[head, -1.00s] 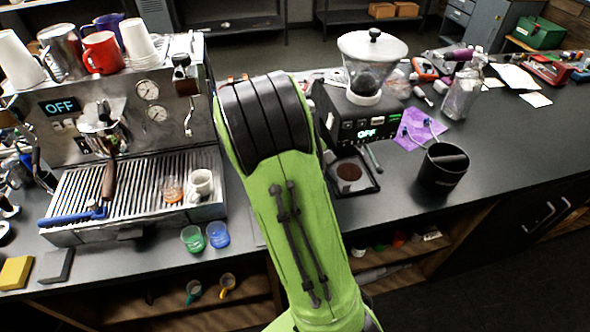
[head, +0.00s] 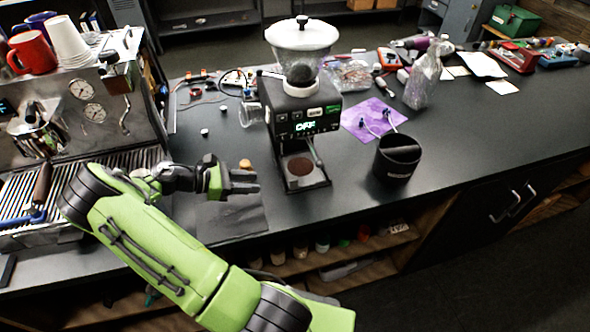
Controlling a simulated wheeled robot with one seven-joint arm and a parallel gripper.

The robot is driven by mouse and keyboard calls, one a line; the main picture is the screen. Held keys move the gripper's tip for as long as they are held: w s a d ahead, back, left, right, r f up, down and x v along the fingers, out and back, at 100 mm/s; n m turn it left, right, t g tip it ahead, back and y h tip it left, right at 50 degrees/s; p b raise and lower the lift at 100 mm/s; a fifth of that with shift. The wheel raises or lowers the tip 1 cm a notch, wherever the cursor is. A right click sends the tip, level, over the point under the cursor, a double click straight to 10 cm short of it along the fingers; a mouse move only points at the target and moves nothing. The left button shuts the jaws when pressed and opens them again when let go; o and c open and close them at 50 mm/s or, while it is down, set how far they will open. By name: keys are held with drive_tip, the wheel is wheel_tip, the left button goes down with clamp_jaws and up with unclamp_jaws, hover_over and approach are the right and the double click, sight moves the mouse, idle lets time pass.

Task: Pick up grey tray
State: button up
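The grey tray (head: 319,184) is a dark, shallow, square tray at the foot of the grinder (head: 306,110). A round patch of brown coffee grounds shows in its middle. My gripper (head: 258,182) is left of the tray, above the counter, with its fingers pointing right toward it. The two dark fingers appear apart, with nothing seen between them. A gap separates the fingertips from the tray's left edge. The tray's back part is under the grinder body.
A dark flat mat (head: 240,222) lies below my gripper. A black knock-box (head: 396,165) stands right of the tray, near a purple cloth (head: 366,122). The espresso machine (head: 90,100) is at left. The counter's front edge runs close in front of the tray.

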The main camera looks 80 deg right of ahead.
sight(291, 187)
drive_tip(key=x, duration=1.2)
drive_tip(key=shift+s+d+f, duration=0.15)
drive_tip(key=shift+s+d, duration=0.15)
drive_tip(key=shift+a, duration=0.1)
drive_tip(key=shift+c, duration=0.3)
clamp_jaws()
